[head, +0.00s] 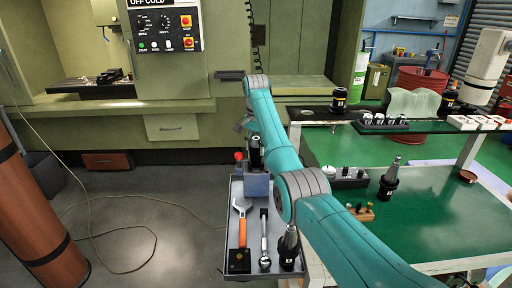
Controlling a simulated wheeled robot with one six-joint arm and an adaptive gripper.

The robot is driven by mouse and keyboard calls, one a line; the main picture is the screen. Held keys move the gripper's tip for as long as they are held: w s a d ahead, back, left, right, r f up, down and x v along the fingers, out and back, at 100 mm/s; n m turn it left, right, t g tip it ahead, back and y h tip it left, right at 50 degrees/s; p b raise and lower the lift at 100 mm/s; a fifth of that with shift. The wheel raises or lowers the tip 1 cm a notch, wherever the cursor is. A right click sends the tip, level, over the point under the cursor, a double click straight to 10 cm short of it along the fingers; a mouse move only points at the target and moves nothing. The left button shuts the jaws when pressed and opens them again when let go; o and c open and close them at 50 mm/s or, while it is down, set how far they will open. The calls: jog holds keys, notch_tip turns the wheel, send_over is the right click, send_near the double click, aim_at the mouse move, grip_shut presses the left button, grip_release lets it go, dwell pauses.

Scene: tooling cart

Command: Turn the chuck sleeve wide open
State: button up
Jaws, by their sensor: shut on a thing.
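A tool holder with a black chuck sleeve (256,152) stands upright in a blue-grey block (257,186) on the tooling cart's tray (236,188). A red knob (238,157) shows at the block's left. My teal arm reaches in from the lower right and bends down at its wrist just beyond the block. My gripper (243,124) shows only as a small grey part beside the arm, at the top of the chuck. It is shut on the chuck sleeve. The fingertips and the point of contact are mostly hidden by the arm, and the sleeve's opening cannot be seen.
An orange-handled wrench (242,224), a ratchet (264,238) and a tapered holder (289,246) lie or stand at the tray's near end. A green bench (430,214) with several holders is close on the right. Open floor with a cable (150,232) lies left.

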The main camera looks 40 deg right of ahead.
jog(key=n, duration=0.4)
jog(key=shift+n, duration=0.3)
jog(key=n, duration=0.3)
jog(key=shift+n, duration=0.3)
jog(key=n, duration=0.8)
jog(key=shift+n, duration=0.3)
jog(key=o, duration=1.2)
jog(key=shift+c, duration=0.2)
